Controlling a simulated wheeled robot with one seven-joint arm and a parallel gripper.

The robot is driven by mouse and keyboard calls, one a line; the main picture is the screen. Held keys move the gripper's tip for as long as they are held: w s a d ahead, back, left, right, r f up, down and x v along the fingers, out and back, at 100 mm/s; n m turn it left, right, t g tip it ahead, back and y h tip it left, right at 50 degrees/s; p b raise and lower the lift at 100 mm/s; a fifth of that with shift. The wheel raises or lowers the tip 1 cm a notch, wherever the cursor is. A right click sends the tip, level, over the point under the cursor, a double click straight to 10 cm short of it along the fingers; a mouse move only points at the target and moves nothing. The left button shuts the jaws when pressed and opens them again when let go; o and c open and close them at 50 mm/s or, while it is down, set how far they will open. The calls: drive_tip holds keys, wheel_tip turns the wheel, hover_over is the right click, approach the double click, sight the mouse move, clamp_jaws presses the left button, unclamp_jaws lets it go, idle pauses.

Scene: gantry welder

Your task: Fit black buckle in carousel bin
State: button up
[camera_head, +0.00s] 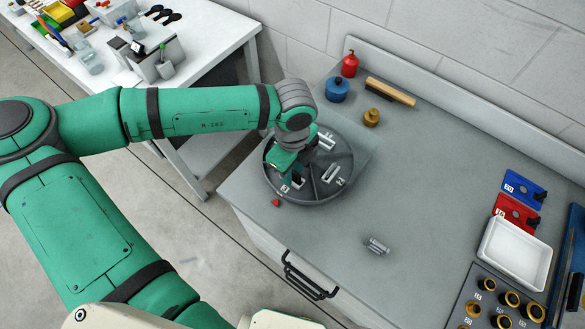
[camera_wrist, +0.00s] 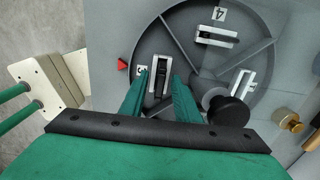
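The round grey carousel (camera_head: 313,200) sits on the counter, split by ribs into bins with number labels. A black piece, apparently the black buckle (camera_wrist: 160,84), shows in the wrist view in a pale fixture (camera_wrist: 161,66) in the bin near label 3. My gripper (camera_wrist: 159,80) reaches down over this bin, with its green fingers apart on either side of the black piece. Light gaps seem to show between fingers and piece; contact is unclear. In the head view my gripper (camera_head: 291,178) is over the carousel's front-left part, and the wrist hides much of that bin.
Other bins hold pale fixtures (camera_wrist: 216,36). A red pointer (camera_head: 276,203) is at the carousel's front edge. A grey metal piece (camera_head: 377,245) lies on the counter. The counter's middle is mostly clear.

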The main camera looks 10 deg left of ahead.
drive_tip(key=shift+r, duration=0.15)
wheel_tip(320, 180, up, 11)
drive_tip(key=shift+f, duration=0.2)
idle(0.4)
